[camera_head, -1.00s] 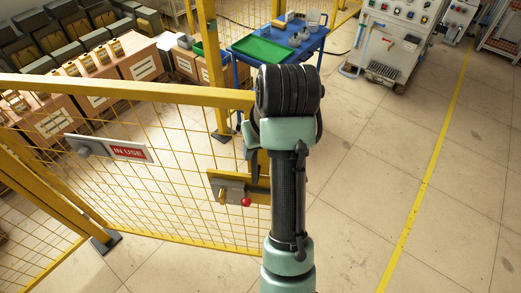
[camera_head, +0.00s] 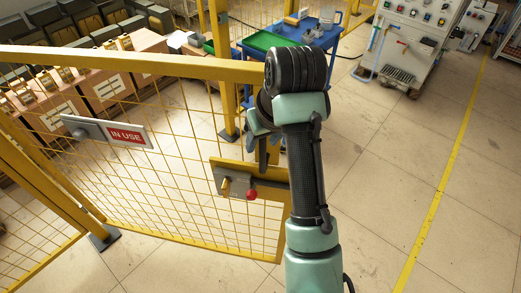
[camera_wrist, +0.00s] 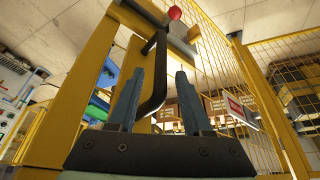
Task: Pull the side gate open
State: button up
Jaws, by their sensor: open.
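The side gate (camera_head: 130,150) is a yellow-framed mesh panel at the left of the head view. It bears a red and white IN USE sign (camera_head: 127,136), and a latch plate (camera_head: 235,182) with a red knob (camera_head: 251,194) sits near its right edge. In the wrist view a black bent handle (camera_wrist: 155,85) runs down from the yellow frame, below the red knob (camera_wrist: 174,13). My gripper (camera_wrist: 159,72) is open, with the handle between its two fingers and a gap showing beside it.
A blue table (camera_head: 290,42) with a green tray (camera_head: 268,41) stands behind the gate. A control cabinet (camera_head: 415,45) is at the upper right. Cardboard boxes (camera_head: 105,75) lie behind the mesh. Floor right of my arm is clear, crossed by a yellow line (camera_head: 440,195).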

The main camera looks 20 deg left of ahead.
jog(key=shift+x, duration=1.9)
grip_shut()
